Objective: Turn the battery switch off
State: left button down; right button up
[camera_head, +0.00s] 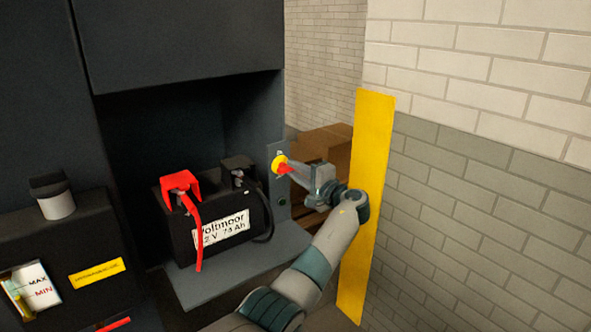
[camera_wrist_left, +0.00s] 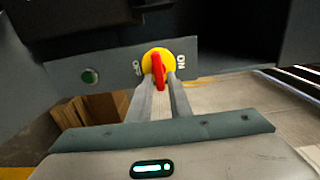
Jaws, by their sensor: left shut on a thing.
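The battery switch has a yellow round base (camera_head: 278,160) and a red handle (camera_head: 284,168), on a grey upright plate right of the battery (camera_head: 215,222). My right gripper is in neither view.
The battery has a red terminal cover (camera_head: 180,183) and red cable in front. A small round green fitting (camera_wrist_left: 90,76) sits on the switch plate. A yellow post (camera_head: 366,190) and brick wall stand right of my arm. Cardboard boxes (camera_head: 325,142) lie behind.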

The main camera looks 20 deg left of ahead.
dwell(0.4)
pick_arm(q)
jog(key=c, duration=1.8)
grip_release()
jog(key=shift+f, duration=0.1)
